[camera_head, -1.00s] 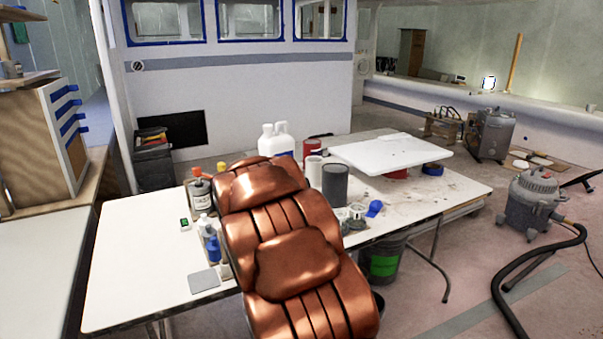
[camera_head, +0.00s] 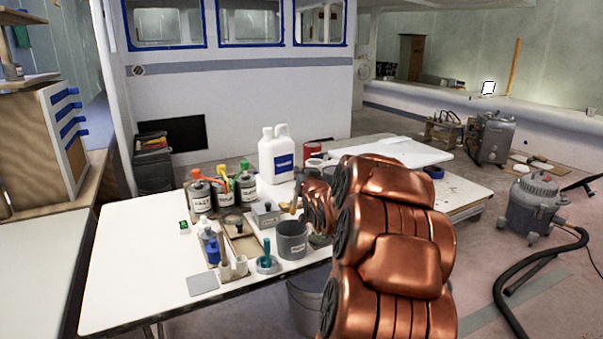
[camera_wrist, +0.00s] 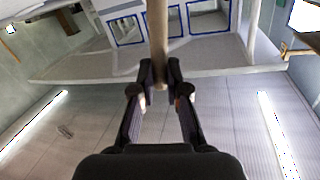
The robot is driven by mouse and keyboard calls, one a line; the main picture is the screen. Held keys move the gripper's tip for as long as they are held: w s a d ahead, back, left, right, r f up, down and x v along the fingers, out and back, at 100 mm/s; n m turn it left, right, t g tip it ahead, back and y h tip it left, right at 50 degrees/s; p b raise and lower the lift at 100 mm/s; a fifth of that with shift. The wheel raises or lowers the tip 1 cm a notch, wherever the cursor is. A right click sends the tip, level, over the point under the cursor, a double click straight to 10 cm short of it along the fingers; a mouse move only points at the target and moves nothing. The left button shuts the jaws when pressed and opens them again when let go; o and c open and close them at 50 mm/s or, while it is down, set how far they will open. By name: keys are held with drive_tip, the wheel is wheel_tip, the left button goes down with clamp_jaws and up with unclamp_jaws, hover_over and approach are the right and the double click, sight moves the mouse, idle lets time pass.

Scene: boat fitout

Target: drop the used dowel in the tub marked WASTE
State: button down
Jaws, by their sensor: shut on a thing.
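The dowel (camera_wrist: 158,35) is a plain tan wooden stick. In the wrist view my gripper (camera_wrist: 160,82) is shut on it, one dark finger on each side, and the stick runs out past the fingertips to the top edge. In the head view my gripper (camera_head: 297,197) is small and partly hidden by my copper arm, above the table and just above a grey open tub (camera_head: 292,242). That tub has a small white label, too small to read for certain. I cannot tell whether the dowel is directly over its opening.
On the white table (camera_head: 130,255) stand labelled cans (camera_head: 199,196) with coloured tops, a white jug (camera_head: 277,158), a tray (camera_head: 240,238) and a teal-handled tool (camera_head: 266,258). A larger bucket (camera_head: 308,305) is under the table. The table's left part is mostly clear.

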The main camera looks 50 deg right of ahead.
wheel_tip(320, 180, down, 8)
drive_tip(key=b, duration=0.3)
drive_tip(key=shift+w+a+r, duration=0.15)
drive_tip(key=shift+a+r, duration=0.05)
drive_tip(key=shift+a, duration=0.2)
idle(0.4)
drive_tip(key=c, duration=1.1)
unclamp_jaws()
drive_tip(key=shift+a, duration=0.1)
drive_tip(key=v, duration=0.7)
drive_tip(key=shift+s, duration=0.2)
drive_tip(key=shift+a, duration=0.1)
